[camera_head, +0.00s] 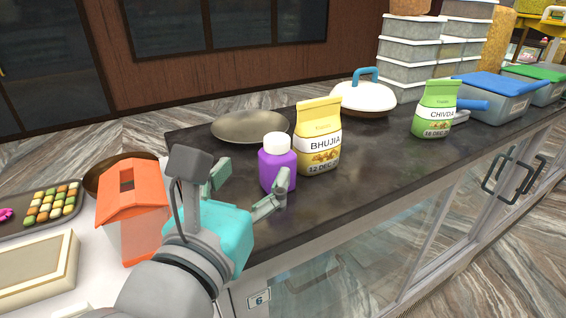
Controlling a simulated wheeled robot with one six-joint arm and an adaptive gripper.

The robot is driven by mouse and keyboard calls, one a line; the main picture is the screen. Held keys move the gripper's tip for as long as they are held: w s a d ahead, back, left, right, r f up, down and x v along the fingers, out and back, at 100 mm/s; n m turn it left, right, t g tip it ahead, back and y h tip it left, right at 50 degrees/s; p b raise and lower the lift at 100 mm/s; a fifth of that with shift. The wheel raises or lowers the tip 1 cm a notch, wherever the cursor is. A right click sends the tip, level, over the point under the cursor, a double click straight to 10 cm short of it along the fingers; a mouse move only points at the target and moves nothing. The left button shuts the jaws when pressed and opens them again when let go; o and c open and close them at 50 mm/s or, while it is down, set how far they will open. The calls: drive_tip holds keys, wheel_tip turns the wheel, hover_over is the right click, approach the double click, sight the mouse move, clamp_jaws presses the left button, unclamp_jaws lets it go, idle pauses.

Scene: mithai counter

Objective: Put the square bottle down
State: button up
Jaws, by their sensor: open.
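A purple square bottle (280,170) with a white cap stands upright on the dark countertop (340,212). My gripper (246,188) is open, with its fingers apart just left of and in front of the bottle. One finger overlaps the bottle's lower front in the picture; I cannot tell whether it touches.
A yellow Bhujia packet (319,140) stands close right of the bottle, with a metal plate (250,126) behind. An orange-roofed container (133,215) is left of my gripper. A green Chivda packet (434,110) and a white lidded pot (362,98) stand farther right. Bare counter lies in front.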

sight(273, 147)
drive_tip(key=w, duration=0.3)
drive_tip(key=w+d, duration=0.1)
drive_tip(key=w, duration=0.2)
drive_tip(key=w+d, duration=0.1)
drive_tip(key=w, duration=0.2)
drive_tip(key=shift+w+d+r, duration=0.1)
drive_tip(key=shift+w+d, duration=0.05)
drive_tip(key=shift+w, duration=0.2)
clamp_jaws()
